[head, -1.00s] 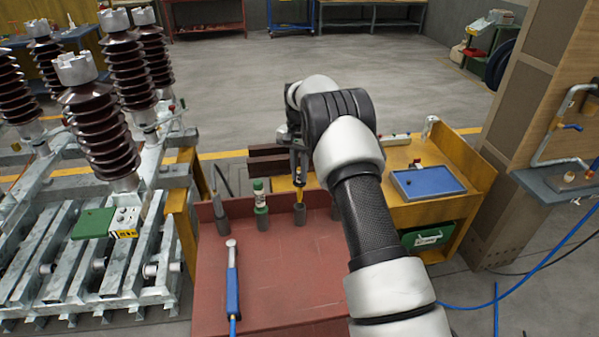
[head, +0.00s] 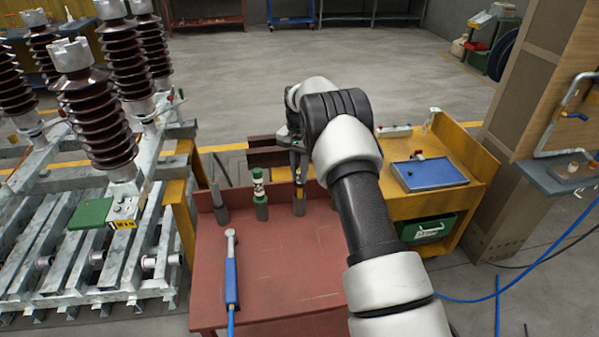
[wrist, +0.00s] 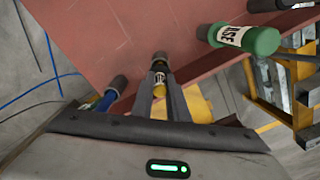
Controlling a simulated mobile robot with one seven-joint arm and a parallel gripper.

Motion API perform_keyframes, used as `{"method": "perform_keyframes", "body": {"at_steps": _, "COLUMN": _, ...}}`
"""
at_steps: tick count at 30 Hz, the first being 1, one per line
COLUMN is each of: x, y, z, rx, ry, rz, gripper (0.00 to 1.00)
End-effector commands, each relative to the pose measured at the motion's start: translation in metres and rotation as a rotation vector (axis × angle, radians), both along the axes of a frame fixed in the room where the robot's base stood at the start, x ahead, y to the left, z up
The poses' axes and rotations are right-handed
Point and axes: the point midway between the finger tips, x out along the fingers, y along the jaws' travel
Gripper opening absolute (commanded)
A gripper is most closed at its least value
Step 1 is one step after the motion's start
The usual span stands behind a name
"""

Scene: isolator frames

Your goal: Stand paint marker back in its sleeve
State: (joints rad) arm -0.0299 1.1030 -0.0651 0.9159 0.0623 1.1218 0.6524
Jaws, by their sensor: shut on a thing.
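The paint marker (wrist: 158,84), yellow with a dark and pale label, stands roughly upright between the fingers of my gripper (wrist: 160,100). My gripper is shut on it. In the head view the marker's yellow part (head: 299,189) shows just below my gripper (head: 299,176). Its lower end meets the mouth of a dark grey sleeve (head: 299,207) at the back of the red bench. The sleeve's rim also shows in the wrist view (wrist: 160,66). I cannot tell how deep the marker sits in it.
In the wrist view a blue item (wrist: 107,100) stands on the other side. A blue-handled tool (head: 231,275) lies on the red bench (head: 285,270). A blue tray (head: 432,176) is at right.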

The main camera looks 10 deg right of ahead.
Motion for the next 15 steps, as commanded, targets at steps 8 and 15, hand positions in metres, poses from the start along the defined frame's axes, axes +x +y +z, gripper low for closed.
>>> {"method": "perform_keyframes", "body": {"at_steps": 8, "x": 0.0, "y": 0.0, "z": -0.016, "rx": 0.0, "ry": 0.0, "rz": 0.0, "gripper": 0.0}}
{"method": "perform_keyframes", "body": {"at_steps": 15, "x": 0.0, "y": 0.0, "z": -0.028, "rx": 0.0, "ry": 0.0, "rz": 0.0, "gripper": 0.0}}
